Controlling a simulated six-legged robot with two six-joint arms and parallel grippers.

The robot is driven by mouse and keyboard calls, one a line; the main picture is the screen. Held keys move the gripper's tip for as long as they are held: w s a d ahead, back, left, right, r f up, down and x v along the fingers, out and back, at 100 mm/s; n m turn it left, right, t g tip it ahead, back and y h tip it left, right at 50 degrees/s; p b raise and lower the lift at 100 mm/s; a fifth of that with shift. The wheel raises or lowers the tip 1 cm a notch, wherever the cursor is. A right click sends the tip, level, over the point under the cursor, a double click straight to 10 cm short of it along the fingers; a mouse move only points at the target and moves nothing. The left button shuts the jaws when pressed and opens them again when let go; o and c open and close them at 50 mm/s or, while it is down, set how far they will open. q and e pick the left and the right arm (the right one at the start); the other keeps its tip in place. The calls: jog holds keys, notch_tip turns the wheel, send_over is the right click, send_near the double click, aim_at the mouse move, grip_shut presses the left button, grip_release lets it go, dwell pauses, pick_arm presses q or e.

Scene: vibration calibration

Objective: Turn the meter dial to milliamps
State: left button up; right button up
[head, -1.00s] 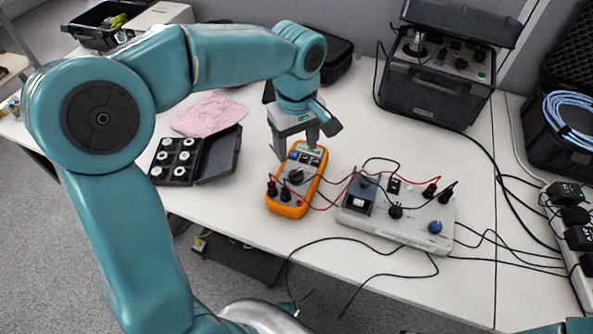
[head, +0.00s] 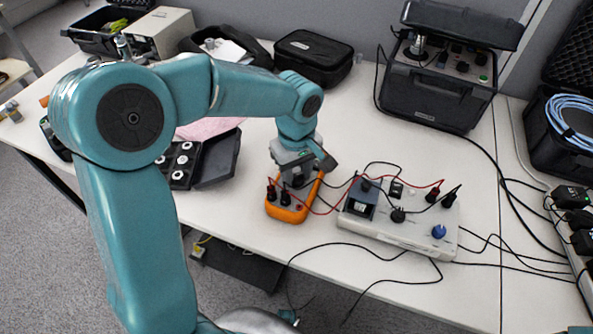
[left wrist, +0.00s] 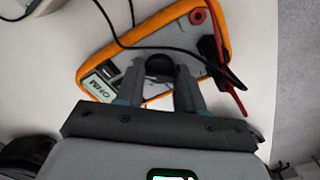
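The orange meter (head: 289,208) lies on the table with its lower end showing in the head view; my gripper hides its upper part and dial. In the left wrist view the meter (left wrist: 222,42) shows its dark round dial (left wrist: 160,67) and a pale display (left wrist: 98,90) whose lettering I cannot read surely. My left gripper (head: 299,176) points down over the meter. In the left wrist view its two fingers (left wrist: 161,72) are apart, one on each side of the dial; I cannot tell whether they touch it. My right gripper is not in view.
Red and black leads run from the meter to a grey test box (head: 406,232) close on its right. A black case (head: 437,99) stands behind. An open tray with round weights (head: 183,160) lies left of the meter. Loose cables hang over the front table edge.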

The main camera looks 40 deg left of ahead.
aim_at(296, 176)
pick_arm(q)
jog(key=shift+m, duration=0.3)
jog(key=m+p, duration=0.1)
jog(key=m, duration=0.2)
jog(key=shift+r, duration=0.1)
jog(key=shift+a+m+p, duration=0.1)
jog(key=shift+m+p, duration=0.2)
jog(key=shift+m, duration=1.9)
jog(key=o, duration=1)
notch_tip(296, 176, up, 16)
jog(key=p, duration=0.3)
jog(key=shift+r, duration=0.1)
